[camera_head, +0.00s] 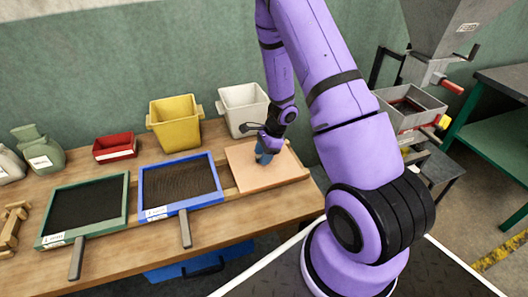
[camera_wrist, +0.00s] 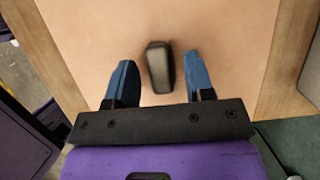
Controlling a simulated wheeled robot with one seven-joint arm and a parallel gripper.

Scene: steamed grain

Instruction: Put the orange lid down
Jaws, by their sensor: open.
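The orange lid (camera_head: 250,180) is a flat, pale orange square board. It lies flat at the right end of the wooden table, with wooden strips along its sides. It fills most of the wrist view (camera_wrist: 90,25). A dark block-shaped handle (camera_wrist: 158,67) stands up from its middle. My gripper (camera_wrist: 160,62) is open, with one blue finger on each side of the handle and a visible gap on both sides. In the head view my gripper (camera_head: 264,156) is low over the lid and hides the handle.
Left of the lid lie a blue-framed sieve (camera_head: 218,191) and a green-framed sieve (camera_head: 122,217), with handles toward the front edge. Behind stand a yellow bin (camera_head: 175,127), a white bin (camera_head: 243,100) and a red box (camera_head: 115,148). A metal machine (camera_head: 412,105) stands at right.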

